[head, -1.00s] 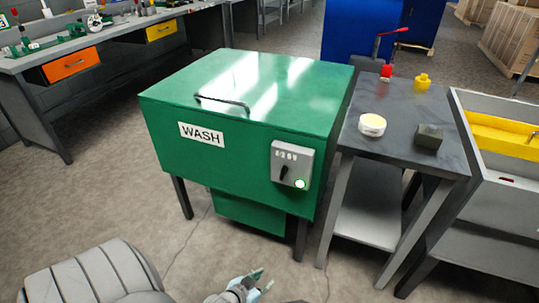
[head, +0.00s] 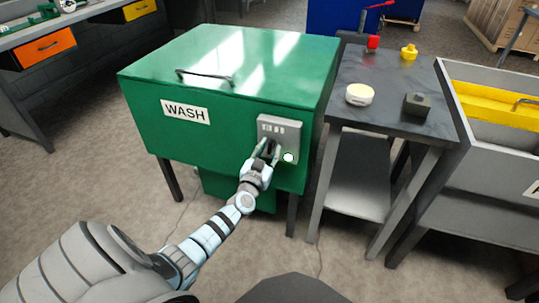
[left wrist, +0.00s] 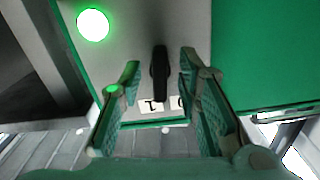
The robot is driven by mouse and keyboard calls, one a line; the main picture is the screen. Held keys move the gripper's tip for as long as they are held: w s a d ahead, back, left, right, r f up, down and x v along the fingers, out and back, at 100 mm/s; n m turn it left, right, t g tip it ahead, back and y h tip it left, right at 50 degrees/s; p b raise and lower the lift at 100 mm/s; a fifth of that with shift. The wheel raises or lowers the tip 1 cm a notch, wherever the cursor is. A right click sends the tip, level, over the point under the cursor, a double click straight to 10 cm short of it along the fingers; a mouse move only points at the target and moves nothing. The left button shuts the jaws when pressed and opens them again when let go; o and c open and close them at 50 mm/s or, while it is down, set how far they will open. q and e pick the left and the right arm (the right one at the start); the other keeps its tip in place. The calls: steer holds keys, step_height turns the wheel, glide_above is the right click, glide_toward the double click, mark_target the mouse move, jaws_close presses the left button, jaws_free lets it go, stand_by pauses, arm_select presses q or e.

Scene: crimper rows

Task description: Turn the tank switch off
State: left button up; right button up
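The tank is a green box with a lid marked WASH (head: 230,115), standing on dark legs. On its front is a grey switch panel (head: 291,133) with a black knob, which shows upright in the left wrist view (left wrist: 160,72). A round lamp (head: 288,157) on the panel glows green and also shows in the left wrist view (left wrist: 93,25). My left gripper (head: 266,150) is at the panel. In the left wrist view its fingers (left wrist: 160,88) are apart, one on each side of the knob, with a gap visible on both sides. My right gripper is not in view.
A dark side table (head: 385,112) to the right holds a white round tub (head: 360,94), a dark block (head: 417,104) and red and yellow items. A grey sink-like basin (head: 490,150) stands further right. A workbench with drawers (head: 45,48) is at back left.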

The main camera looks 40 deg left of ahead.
arm_select(q)
steer(key=shift+w+r, duration=0.1)
jaws_close()
stand_by(0.4)
steer(key=n, duration=0.3)
steer(key=shift+n+p, duration=0.3)
steer(key=shift+p, duration=0.05)
steer(key=n, duration=0.2)
steer(key=shift+n, duration=0.9)
